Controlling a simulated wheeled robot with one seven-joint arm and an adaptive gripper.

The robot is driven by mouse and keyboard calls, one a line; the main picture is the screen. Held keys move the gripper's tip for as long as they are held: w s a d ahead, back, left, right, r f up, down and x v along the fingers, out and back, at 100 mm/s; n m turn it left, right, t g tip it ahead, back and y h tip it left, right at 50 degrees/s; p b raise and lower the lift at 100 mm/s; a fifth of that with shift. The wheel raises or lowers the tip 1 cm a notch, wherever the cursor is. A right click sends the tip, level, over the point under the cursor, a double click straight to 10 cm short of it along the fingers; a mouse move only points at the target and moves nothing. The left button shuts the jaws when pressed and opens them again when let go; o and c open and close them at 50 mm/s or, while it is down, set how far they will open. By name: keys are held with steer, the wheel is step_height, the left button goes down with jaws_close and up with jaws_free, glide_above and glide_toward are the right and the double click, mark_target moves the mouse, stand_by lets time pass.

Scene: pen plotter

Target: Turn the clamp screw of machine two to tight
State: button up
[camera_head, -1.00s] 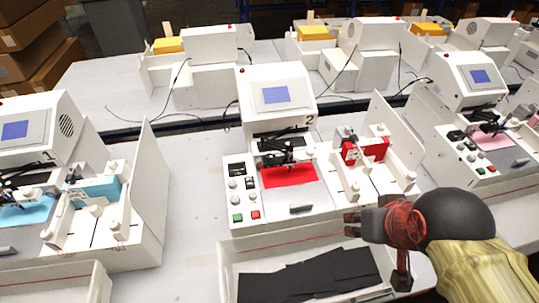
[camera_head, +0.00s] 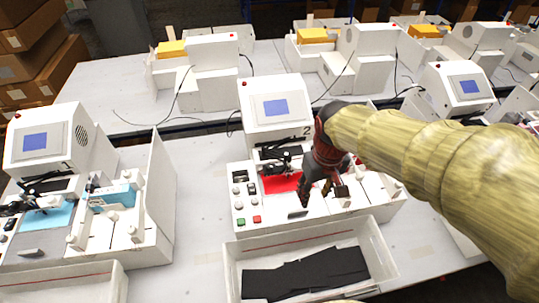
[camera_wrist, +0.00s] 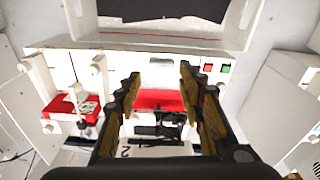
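Machine two (camera_head: 278,84) stands in the middle, with a blue screen and a 2 on its front. It has a red sheet (camera_head: 281,184) on its bed and a dark pen carriage (camera_head: 281,160) behind it. My gripper (camera_head: 324,196) is over the right front of the bed, pointing down, and hides part of the machine. In the wrist view my gripper (camera_wrist: 159,76) is open and empty, its fingers either side of the red sheet (camera_wrist: 158,100). The carriage (camera_wrist: 168,128) shows between and below the fingers. I cannot pick out the clamp screw for certain.
A white tray of black sheets (camera_head: 385,262) stands in front of machine two. Machine one (camera_head: 48,140) is at the left with a tall side panel (camera_head: 160,175). In the wrist view a labelled red block (camera_wrist: 62,107) and white knobs are left of the fingers.

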steer(key=w+a+f+n+g+p, duration=0.1)
steer(key=w+a+f+n+p, duration=0.1)
steer(key=w+a+n+p, duration=0.3)
steer(key=n+p, duration=0.1)
steer(key=n, duration=0.8)
glide_above(269, 166)
step_height(269, 166, down, 4)
steer(key=shift+d+r, duration=0.1)
steer(key=shift+w+r+n, duration=0.1)
steer(key=shift+r+n, duration=0.05)
steer(key=shift+n, duration=1.15)
steer(key=shift+f+p, duration=0.55)
steer(key=shift+f, duration=3.35)
steer(key=shift+c, duration=0.6)
jaws_close()
